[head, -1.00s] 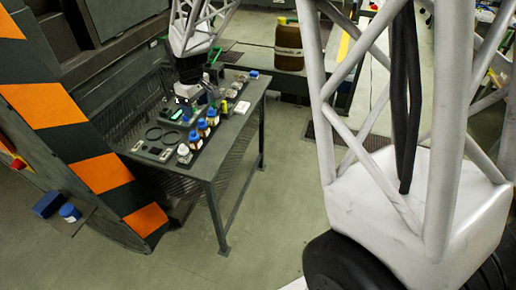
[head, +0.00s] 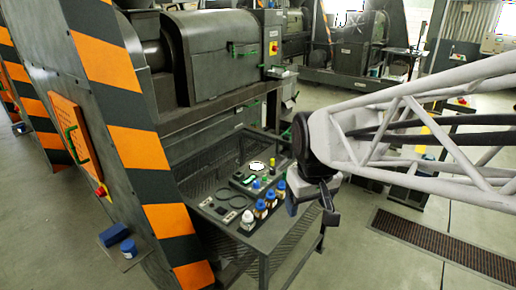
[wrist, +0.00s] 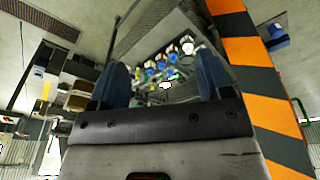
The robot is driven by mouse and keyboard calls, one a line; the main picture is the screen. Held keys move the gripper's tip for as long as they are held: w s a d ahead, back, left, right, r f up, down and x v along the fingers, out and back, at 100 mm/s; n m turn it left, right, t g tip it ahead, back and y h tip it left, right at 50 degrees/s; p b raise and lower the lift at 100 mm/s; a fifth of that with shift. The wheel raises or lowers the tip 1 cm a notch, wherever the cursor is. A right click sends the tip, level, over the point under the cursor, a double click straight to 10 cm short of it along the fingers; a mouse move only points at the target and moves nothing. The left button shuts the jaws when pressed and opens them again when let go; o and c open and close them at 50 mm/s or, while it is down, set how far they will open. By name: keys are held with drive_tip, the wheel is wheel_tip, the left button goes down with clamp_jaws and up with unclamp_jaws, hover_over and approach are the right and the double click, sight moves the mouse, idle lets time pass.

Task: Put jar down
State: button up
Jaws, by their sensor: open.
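Several small jars with blue caps (head: 270,198) stand in a row near the right edge of the dark table. A white-capped jar (head: 247,222) stands at the front end of that row. I cannot tell which jar is the task's. In the wrist view the blue-capped jars (wrist: 161,62) and the white-capped one (wrist: 188,46) show beyond the fingers. My gripper (head: 329,205) hangs just right of the row near the table's right side. In the wrist view my gripper (wrist: 163,82) has its fingers wide apart, with nothing held between them.
Dark rings (head: 233,202) and small trays lie left of the jars on the table (head: 262,237). A striped orange-and-black frame (head: 160,190) stands close on the left. A blue jar (head: 128,248) and a blue box (head: 113,235) sit on a small shelf there.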

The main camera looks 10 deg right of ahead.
drive_tip(key=s+m, duration=0.2)
drive_tip(key=s, duration=0.8)
drive_tip(key=shift+s+d+f+t, duration=0.15)
drive_tip(key=shift+s+d+t, duration=0.15)
drive_tip(key=shift+s+d, duration=0.1)
idle(1.3)
